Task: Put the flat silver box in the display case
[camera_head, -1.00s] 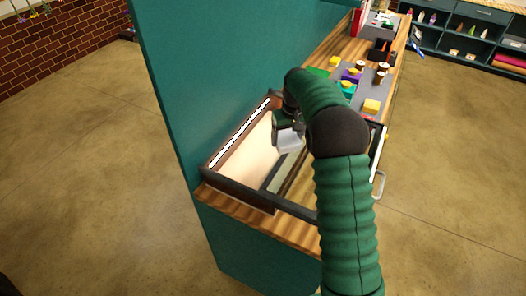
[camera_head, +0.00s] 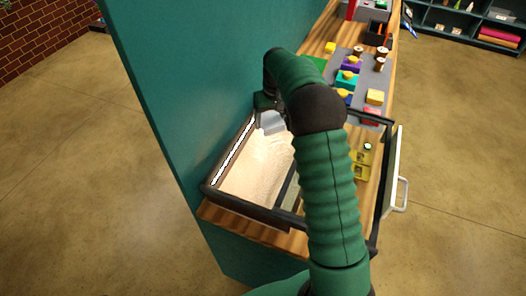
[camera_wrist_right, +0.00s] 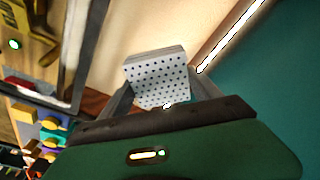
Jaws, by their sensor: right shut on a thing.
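My right gripper (camera_head: 267,108) is shut on the flat silver box (camera_head: 271,122). In the right wrist view the silver box (camera_wrist_right: 157,78) is pale with dark dots and sits tilted between the fingers (camera_wrist_right: 160,100). The display case (camera_head: 245,208) has a dark frame, a cream interior and a lit white strip along its left side. The box is at the far end of the case, close to the strip's far end, with the cream interior behind it in the wrist view. I cannot tell whether it touches the case. My left gripper is not in view.
The case door (camera_head: 393,178) with a handle stands open at the right. A teal wall panel (camera_head: 180,90) rises along the left. A grey mat (camera_head: 363,60) with several colourful boxes and spools lies beyond the case. My right arm hides part of the case.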

